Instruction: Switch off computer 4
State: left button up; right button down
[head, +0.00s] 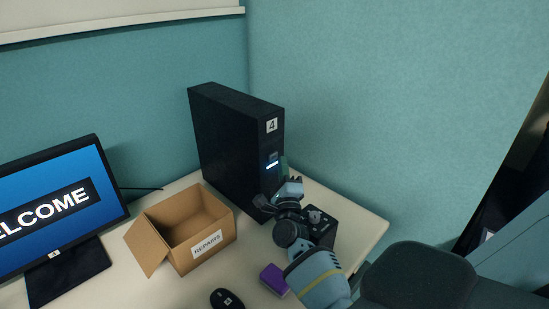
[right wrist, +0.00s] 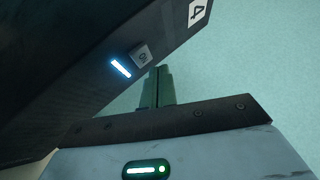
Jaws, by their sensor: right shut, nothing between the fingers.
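Computer 4 is a black upright tower (head: 225,135) on the desk, with a white label "4" (head: 271,126) high on its front. A light strip glows white-blue on its front (head: 272,165) and shows also in the right wrist view (right wrist: 121,68). A small square power button (right wrist: 141,55) sits beside the strip. My right gripper (head: 284,165) is at the tower's front, its green fingers (right wrist: 157,86) shut and empty. The fingertips are close to the button, beside it in the picture; I cannot tell whether they touch the tower. My left gripper is not in view.
A monitor (head: 55,205) showing "WELCOME" stands at left. An open cardboard box (head: 192,240) labelled "REPAIRS" sits before the tower. A purple block (head: 273,279) and a black mouse (head: 227,299) lie nearer. Teal partition walls (head: 380,110) close off the back and right.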

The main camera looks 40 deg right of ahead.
jog(key=shift+w, duration=0.15)
jog(key=shift+w, duration=0.3)
jog(key=shift+w+a+b, duration=0.1)
jog(key=shift+w+b, duration=0.25)
jog(key=shift+w, duration=0.1)
dwell(0.9)
jog(key=shift+s, duration=0.15)
jog(key=shift+s+p, duration=0.3)
jog(key=shift+s, duration=0.45)
jog(key=shift+s, duration=0.1)
